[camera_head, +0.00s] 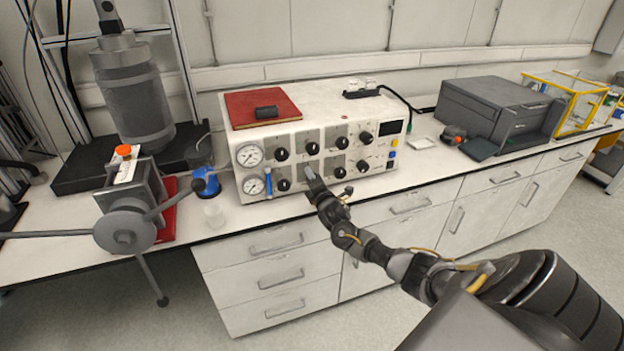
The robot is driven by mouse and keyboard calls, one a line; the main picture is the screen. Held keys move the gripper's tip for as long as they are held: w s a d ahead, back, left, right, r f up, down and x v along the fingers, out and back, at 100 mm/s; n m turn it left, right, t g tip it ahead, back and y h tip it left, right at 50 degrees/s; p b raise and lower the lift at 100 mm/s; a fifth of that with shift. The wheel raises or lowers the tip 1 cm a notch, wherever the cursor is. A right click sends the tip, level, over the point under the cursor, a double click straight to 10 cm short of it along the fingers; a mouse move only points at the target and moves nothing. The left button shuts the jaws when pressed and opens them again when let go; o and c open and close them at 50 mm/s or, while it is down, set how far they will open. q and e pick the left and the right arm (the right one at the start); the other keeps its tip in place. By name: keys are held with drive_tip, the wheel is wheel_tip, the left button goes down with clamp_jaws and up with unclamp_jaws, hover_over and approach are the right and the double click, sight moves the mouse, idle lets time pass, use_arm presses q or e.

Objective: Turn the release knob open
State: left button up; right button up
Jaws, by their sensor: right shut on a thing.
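The white control box (312,105) stands on the bench, its front panel carrying two rows of black knobs and two round gauges (249,156) at its left. My right gripper (309,174) reaches the panel's lower row and is shut on a knob there, which the fingers mostly hide. I cannot read the labels, so I cannot tell from them which knob is the release knob, nor how far the held knob is turned. Free knobs show beside the gripper, one to its left (284,185) and one to its right (363,166). My left gripper is not in view.
A red book (245,107) with a small black object lies on the box. A dark grey case (490,105) stands at right. Drawers (285,270) lie below the bench edge.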

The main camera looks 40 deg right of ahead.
idle(0.3)
drive_tip(key=o, duration=1)
drive_tip(key=shift+c, duration=0.2)
drive_tip(key=b+v, duration=0.1)
drive_tip(key=v, duration=0.9)
drive_tip(key=shift+s+a, duration=0.25)
drive_tip(key=shift+s, duration=0.1)
